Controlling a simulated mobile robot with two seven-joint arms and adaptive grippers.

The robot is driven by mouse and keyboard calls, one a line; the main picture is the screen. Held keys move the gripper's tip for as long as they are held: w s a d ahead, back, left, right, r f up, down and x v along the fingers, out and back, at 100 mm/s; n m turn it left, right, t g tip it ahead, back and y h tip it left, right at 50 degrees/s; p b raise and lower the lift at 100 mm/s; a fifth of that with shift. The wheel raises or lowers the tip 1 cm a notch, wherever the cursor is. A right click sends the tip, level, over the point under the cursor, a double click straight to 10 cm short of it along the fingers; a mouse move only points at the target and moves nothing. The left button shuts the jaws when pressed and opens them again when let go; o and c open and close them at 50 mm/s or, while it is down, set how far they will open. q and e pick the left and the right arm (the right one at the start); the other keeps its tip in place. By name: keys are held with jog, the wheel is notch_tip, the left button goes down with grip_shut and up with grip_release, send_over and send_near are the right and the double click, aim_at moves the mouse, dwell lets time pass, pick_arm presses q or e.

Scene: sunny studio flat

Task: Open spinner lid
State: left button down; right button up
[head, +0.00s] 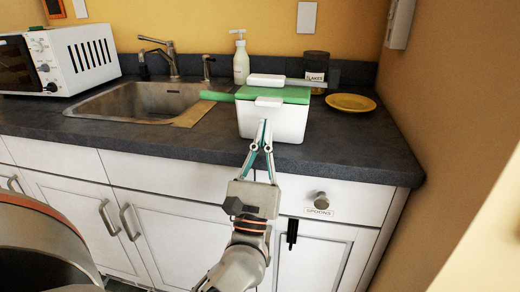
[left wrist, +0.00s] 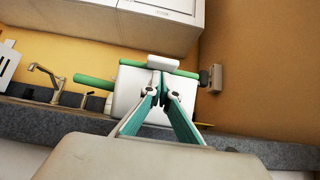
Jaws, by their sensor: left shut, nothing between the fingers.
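The spinner is a white box (head: 285,125) with a green lid (head: 291,94) on the counter, below and right of the soap bottle. A white block (head: 266,79) sits on the lid, a white tab (head: 268,102) hangs at its front, and a green bar (head: 217,96) sticks out left. The lid looks closed. My left gripper (head: 264,123) is shut and empty, pointing at the box's front just below the tab. In the left wrist view the fingertips (left wrist: 161,76) overlap the box (left wrist: 128,88) near the lid (left wrist: 187,73); I cannot tell whether they touch.
The sink (head: 140,103) and faucet (head: 163,55) are left of the spinner. A soap bottle (head: 241,62), a dark jar (head: 316,67) and a yellow plate (head: 352,103) stand behind or right. A microwave (head: 75,63) is far left. The counter's right front (head: 360,150) is clear.

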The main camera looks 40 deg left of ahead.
pick_arm(q)
jog(key=shift+x, duration=1.3)
jog(key=shift+f, duration=0.1)
